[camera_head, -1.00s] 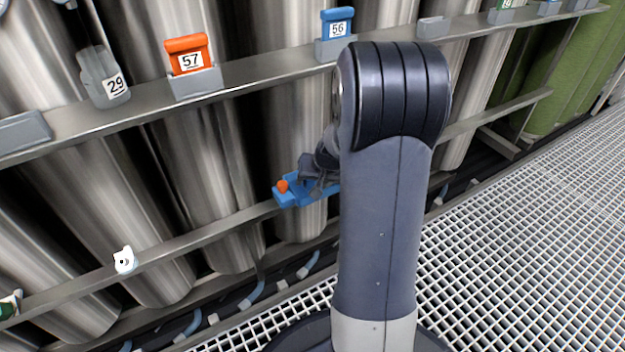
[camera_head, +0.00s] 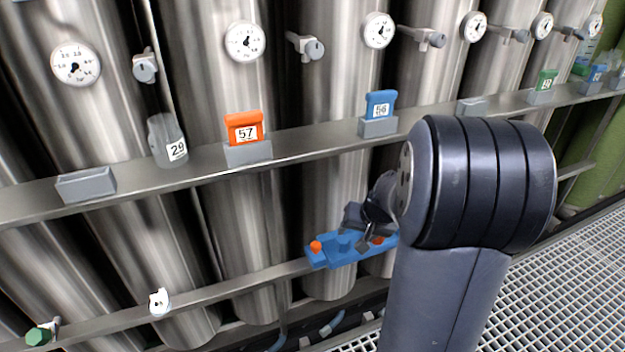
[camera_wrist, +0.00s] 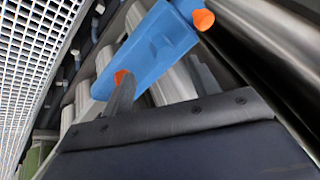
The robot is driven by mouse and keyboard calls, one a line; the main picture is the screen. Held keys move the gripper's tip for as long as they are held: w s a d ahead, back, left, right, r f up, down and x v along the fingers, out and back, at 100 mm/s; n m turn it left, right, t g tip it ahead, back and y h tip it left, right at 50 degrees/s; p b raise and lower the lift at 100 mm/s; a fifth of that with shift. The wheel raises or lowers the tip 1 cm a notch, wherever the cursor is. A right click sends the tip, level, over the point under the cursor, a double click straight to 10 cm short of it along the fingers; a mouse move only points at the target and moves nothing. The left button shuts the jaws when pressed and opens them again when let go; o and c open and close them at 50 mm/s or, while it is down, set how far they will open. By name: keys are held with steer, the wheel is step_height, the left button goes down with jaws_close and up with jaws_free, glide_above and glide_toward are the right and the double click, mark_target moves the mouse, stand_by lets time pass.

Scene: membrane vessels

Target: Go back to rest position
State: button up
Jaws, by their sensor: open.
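My gripper (camera_head: 366,230) is beside the lower rail, in front of the steel vessels, partly hidden behind my own arm. It is open, and I see nothing held in it. A blue block with orange knobs (camera_head: 333,253) sits by the lower rail, right at my gripper. In the wrist view the blue block (camera_wrist: 150,52) fills the upper middle. One dark finger (camera_wrist: 121,97) overlaps its near end by an orange knob. I cannot tell whether the finger touches the block.
The upper rail (camera_head: 320,133) carries an orange tag 57 (camera_head: 244,128), a blue tag 56 (camera_head: 380,106) and a clear cup labelled 29 (camera_head: 167,140). Gauges and valves stick out above it. A white grating floor (camera_head: 575,255) lies at the right.

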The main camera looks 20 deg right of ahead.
mark_target(345, 246)
steer(key=b+x, duration=0.4)
steer(key=x, duration=0.6)
steer(key=shift+s+f, duration=0.1)
steer(key=shift+f, duration=0.05)
